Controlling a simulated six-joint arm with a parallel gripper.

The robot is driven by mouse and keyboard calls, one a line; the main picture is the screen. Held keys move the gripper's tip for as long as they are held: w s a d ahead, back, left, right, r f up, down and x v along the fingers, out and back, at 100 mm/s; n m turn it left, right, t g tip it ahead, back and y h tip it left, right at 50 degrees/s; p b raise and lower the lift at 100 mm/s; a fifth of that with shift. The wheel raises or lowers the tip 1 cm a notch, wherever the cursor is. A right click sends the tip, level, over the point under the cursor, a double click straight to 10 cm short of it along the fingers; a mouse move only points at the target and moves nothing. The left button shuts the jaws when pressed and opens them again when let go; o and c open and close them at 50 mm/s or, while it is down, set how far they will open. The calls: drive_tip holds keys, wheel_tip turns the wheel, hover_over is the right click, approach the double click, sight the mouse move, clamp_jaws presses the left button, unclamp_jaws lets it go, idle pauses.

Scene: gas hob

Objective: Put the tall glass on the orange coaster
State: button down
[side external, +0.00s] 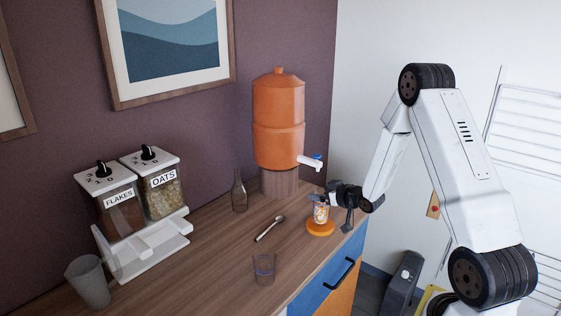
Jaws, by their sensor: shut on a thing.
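The tall glass (321,213) is clear with orange and white patches showing on or in it. It stands upright over the orange coaster (320,229), a round disc near the counter's front right edge. The glass's bottom is at the coaster, but I cannot tell whether it rests on it or is just above. My gripper (325,201) reaches in from the right and is shut on the upper part of the glass. The dark fingers hide part of its rim.
An orange dispenser (278,123) with a white tap (310,162) stands close behind the gripper. A short glass (264,269), a spoon (270,229) and a bottle (239,191) stand or lie to the left.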

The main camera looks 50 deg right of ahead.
drive_tip(key=shift+f, duration=0.25)
drive_tip(key=shift+f, duration=0.1)
unclamp_jaws()
drive_tip(key=shift+s, duration=0.15)
drive_tip(key=v, duration=1.1)
drive_tip(key=shift+s+a+r, duration=0.2)
drive_tip(key=shift+s+r, duration=0.1)
drive_tip(key=shift+w+a, duration=0.1)
idle(0.4)
